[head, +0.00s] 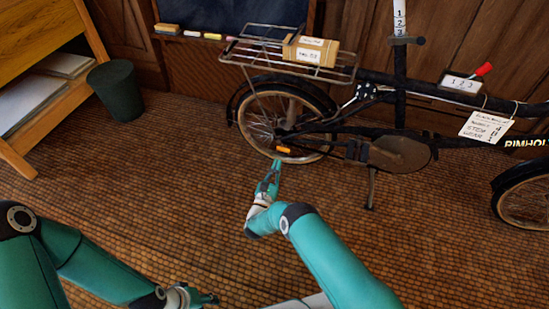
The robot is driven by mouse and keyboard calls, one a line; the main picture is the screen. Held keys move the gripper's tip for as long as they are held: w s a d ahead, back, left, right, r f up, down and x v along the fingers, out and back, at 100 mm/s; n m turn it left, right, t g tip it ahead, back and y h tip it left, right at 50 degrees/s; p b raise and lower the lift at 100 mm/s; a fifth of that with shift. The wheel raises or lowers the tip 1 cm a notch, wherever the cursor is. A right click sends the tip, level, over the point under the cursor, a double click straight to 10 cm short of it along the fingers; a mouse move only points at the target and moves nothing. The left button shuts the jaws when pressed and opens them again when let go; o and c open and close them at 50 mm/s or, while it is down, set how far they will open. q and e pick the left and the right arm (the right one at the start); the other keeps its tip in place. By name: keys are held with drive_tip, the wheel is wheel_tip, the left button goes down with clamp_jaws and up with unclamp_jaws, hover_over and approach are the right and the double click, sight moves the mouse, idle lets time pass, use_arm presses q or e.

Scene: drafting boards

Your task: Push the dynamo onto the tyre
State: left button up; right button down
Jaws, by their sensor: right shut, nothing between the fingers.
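The rear tyre (231,108) is on the black bicycle's back wheel, which stands on the floor under the metal carrier. I cannot pick out the dynamo for certain. A small dark part with an orange piece (284,149) shows at the lower part of this wheel.
A cardboard box (312,50) sits on the carrier (245,58). A paper tag (486,127) hangs from the frame. A dark bin (117,92) and a wooden shelf (80,55) stand at the left. The woven floor (160,185) in front is clear.

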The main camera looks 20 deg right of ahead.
sight(290, 116)
drive_tip(key=w+d+r+b, duration=0.4)
drive_tip(key=w+r, duration=0.2)
drive_tip(key=w, duration=0.1)
drive_tip(key=shift+d, duration=0.4)
drive_tip(key=shift+r, duration=0.1)
